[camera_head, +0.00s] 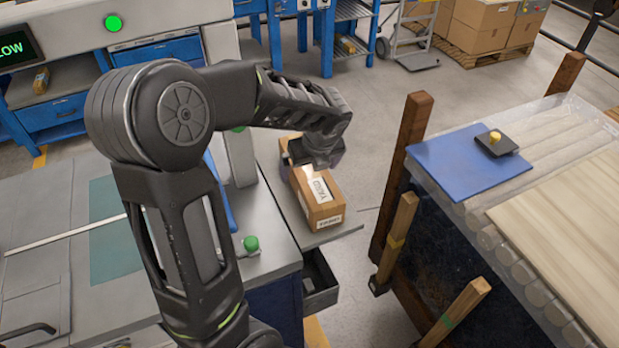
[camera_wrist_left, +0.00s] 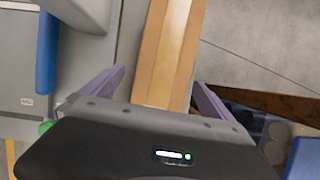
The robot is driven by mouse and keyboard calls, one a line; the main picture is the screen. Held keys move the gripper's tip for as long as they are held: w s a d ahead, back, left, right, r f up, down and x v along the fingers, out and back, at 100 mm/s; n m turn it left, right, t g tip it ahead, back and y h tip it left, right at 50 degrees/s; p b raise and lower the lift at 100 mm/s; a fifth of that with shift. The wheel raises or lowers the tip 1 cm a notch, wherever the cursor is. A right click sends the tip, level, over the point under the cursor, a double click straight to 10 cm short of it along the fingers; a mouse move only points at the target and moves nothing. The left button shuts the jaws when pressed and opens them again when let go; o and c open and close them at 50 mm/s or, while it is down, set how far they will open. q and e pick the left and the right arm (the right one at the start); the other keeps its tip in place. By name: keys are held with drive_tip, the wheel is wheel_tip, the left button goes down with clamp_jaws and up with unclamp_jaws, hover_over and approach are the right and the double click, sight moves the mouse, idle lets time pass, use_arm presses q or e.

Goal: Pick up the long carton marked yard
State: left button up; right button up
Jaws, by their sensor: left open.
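The long carton (camera_head: 317,196) is a brown cardboard box with white printed labels. It lies on a grey shelf (camera_head: 338,229) at the side of the workbench. In the left wrist view the carton (camera_wrist_left: 170,50) runs lengthwise between the two purple fingers. My left gripper (camera_wrist_left: 160,90) is open, one finger on each side of the carton. In the head view it hangs over the carton's far part and hides some of it; its fingertips are hidden there. I cannot tell whether the fingers touch the carton. My right gripper is not in view.
A green button (camera_head: 251,243) stands on the bench beside the shelf. An open drawer (camera_head: 320,281) is below the shelf. Wooden posts (camera_head: 405,165) and a roller table with a blue mat (camera_head: 455,165) stand to the right. Grey floor lies between.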

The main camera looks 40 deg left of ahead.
use_arm(q)
drive_tip(key=x, duration=0.5)
drive_tip(key=shift+w+f, duration=0.1)
drive_tip(key=shift+w, duration=0.1)
drive_tip(key=shift+c, duration=0.2)
idle(0.4)
drive_tip(key=c, duration=2.1)
wheel_tip(320, 180, up, 10)
drive_tip(key=shift+r+p, duration=0.1)
drive_tip(key=shift+p, duration=0.25)
